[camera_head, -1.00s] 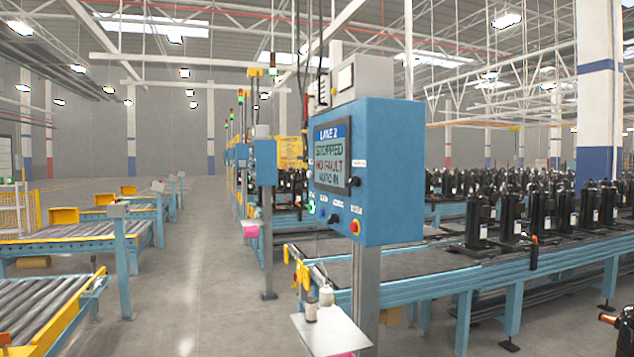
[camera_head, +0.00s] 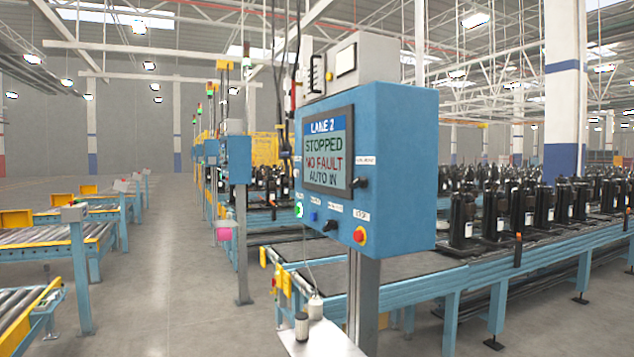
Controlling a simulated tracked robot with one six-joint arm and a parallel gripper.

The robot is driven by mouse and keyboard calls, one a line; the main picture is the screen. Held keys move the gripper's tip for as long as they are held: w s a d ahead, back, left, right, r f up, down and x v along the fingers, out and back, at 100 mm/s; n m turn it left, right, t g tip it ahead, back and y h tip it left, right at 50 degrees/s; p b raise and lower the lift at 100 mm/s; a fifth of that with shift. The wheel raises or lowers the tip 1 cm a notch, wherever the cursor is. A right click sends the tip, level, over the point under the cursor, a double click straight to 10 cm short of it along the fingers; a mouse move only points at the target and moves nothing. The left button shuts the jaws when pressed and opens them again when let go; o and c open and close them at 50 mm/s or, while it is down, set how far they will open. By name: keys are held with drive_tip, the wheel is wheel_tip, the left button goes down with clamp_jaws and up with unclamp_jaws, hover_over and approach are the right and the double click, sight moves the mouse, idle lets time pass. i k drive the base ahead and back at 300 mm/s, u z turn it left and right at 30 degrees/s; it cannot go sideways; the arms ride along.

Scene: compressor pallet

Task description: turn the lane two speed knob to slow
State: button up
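The blue lane two control box (camera_head: 395,180) stands on a grey post right of centre. Its screen (camera_head: 328,150) reads LANE 2, STOPPED, NO FAULT, AUTO IN. A black knob (camera_head: 330,226) sits low on the front between a blue button (camera_head: 314,217) and the red stop button (camera_head: 360,236). Another black knob (camera_head: 360,183) sits at the screen's right edge. The small labels are too blurred to read, so I cannot tell which knob sets speed or where either points. My gripper is not in view.
A small shelf (camera_head: 318,341) with bottles juts out below the box. The lane two conveyor (camera_head: 400,287) with black compressors (camera_head: 465,215) runs behind and right. Roller conveyors (camera_head: 50,236) stand at left. The grey floor aisle (camera_head: 165,290) between is clear.

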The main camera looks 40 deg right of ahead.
sight(362, 181)
drive_tip(key=u, duration=0.15)
drive_tip(key=i, duration=1.25)
drive_tip(key=u, duration=0.1)
